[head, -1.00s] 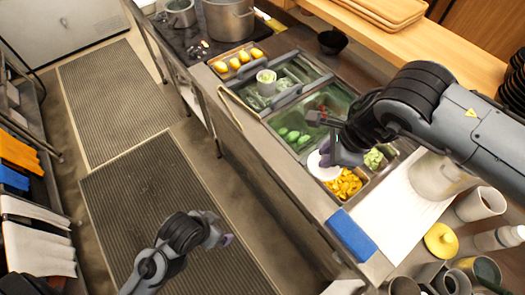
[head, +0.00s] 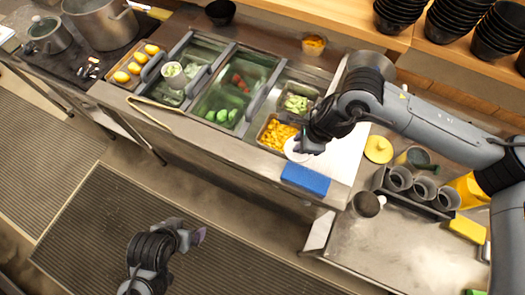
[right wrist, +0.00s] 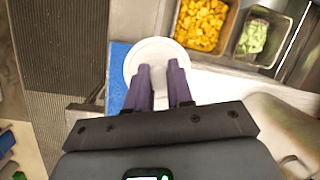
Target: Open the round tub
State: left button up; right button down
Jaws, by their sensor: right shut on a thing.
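My right gripper (head: 303,143) is shut on a white round disc (head: 294,154) that looks like a lid. In the right wrist view both purple fingers (right wrist: 160,72) reach onto the disc (right wrist: 145,46), which shows a raised rim. The disc is between the tray of orange pieces and the blue block. I cannot tell its height above the counter. A small round white-rimmed tub (head: 173,69) with green contents stands uncovered in the left well. My left gripper (head: 198,236) is low over the floor mat, away from the counter; its jaw gap is unclear.
The blue block (head: 305,179) lies at the counter's front edge. Trays of orange pieces (head: 273,134) and green pieces (head: 297,103) are close by. A white board (head: 345,160) lies bare beside my right gripper.

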jog(key=a+f, duration=0.1)
jog(key=a, duration=0.2)
jog(key=a+f, duration=0.2)
jog(key=a+f+p, duration=0.1)
jog(key=a+f, duration=0.1)
jog(key=a, duration=0.1)
jog(key=shift+s+a, duration=0.25)
jog(key=shift+a, duration=0.05)
jog(key=shift+f+p, duration=0.4)
jog(key=shift+f, duration=1.65)
jog(key=shift+f, duration=0.2)
jog(key=c, duration=1)
grip_release()
jog(key=shift+r, duration=0.1)
